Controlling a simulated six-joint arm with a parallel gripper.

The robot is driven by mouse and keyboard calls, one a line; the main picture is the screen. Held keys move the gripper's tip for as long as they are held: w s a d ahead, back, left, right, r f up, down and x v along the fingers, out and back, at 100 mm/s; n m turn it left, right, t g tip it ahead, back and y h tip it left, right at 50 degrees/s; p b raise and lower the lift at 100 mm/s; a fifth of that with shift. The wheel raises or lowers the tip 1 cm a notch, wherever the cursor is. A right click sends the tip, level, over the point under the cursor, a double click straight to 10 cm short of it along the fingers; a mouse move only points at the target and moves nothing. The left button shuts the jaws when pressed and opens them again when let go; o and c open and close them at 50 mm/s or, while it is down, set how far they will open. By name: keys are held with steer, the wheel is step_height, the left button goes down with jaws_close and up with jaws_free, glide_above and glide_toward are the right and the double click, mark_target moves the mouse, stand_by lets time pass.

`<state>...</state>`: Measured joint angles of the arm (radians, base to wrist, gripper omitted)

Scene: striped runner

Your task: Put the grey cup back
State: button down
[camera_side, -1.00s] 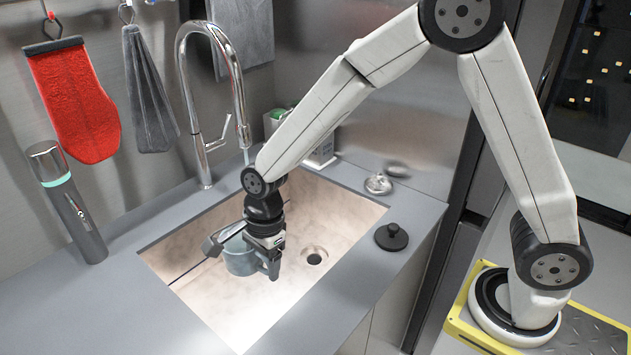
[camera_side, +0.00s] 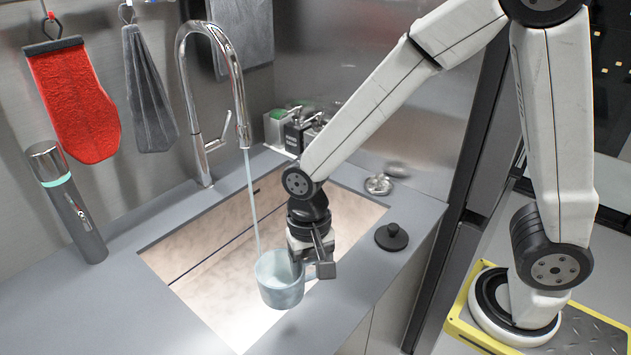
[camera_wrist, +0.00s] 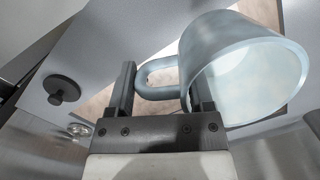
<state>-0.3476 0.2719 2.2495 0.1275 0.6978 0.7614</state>
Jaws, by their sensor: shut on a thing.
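The grey cup (camera_side: 280,290) is held upright over the front part of the sink (camera_side: 195,280). In the wrist view the cup (camera_wrist: 250,85) is large on the right, its open mouth toward the right, and looks empty. My gripper (camera_side: 312,262) is at the cup's right side, shut on its handle; in the wrist view the fingers of the gripper (camera_wrist: 163,88) stand on both sides of the handle loop. A thin stream of water (camera_side: 251,200) from the tap (camera_side: 240,90) reaches down to the cup's rim; I cannot tell whether it falls inside or behind.
A black stopper (camera_side: 391,237) and a metal strainer (camera_side: 379,184) lie on the counter right of the sink. Dispensers (camera_side: 297,130) stand behind. A bottle (camera_side: 68,205) stands at the left, and a red mitt (camera_side: 75,100) hangs on the wall. The counter's front left is clear.

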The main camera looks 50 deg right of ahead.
steer(key=s+n, duration=0.1)
steer(key=s+d+n, duration=0.1)
steer(key=n, duration=0.1)
steer(key=s+n, duration=0.1)
steer(key=n, duration=0.1)
steer(key=shift+s+d+r+g, duration=0.3)
steer(key=shift+s, duration=0.1)
steer(key=shift+f, duration=0.1)
steer(key=shift+f, duration=2.15)
steer(key=shift+f, duration=0.1)
steer(key=shift+f, duration=1.65)
steer(key=shift+f, duration=0.15)
jaws_free()
steer(key=shift+r, duration=0.2)
